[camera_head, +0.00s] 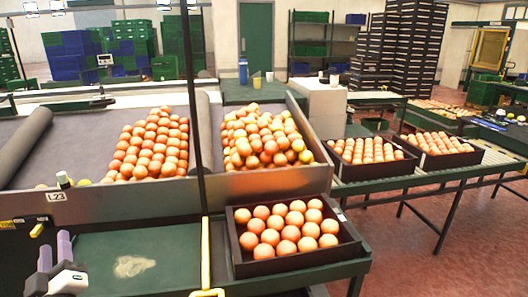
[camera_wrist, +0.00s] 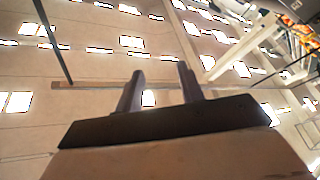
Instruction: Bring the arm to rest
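My gripper (camera_head: 56,250) is at the lower left of the head view, above the left part of the green worktop (camera_head: 100,278). Its two fingers point up and stand a little apart. In the wrist view the gripper (camera_wrist: 162,88) shows both fingers spread, with nothing between them. The wrist view looks up at the ceiling and its bright lights. Only the end of my arm shows in the head view; the rest is out of frame.
A black crate (camera_head: 357,247) of oranges sits right of the gripper on the worktop. Sloped bins behind hold piles of oranges (camera_head: 262,138). Two more filled crates stand on the conveyor (camera_head: 440,177) at right. A thin dark post (camera_head: 196,100) rises near the middle.

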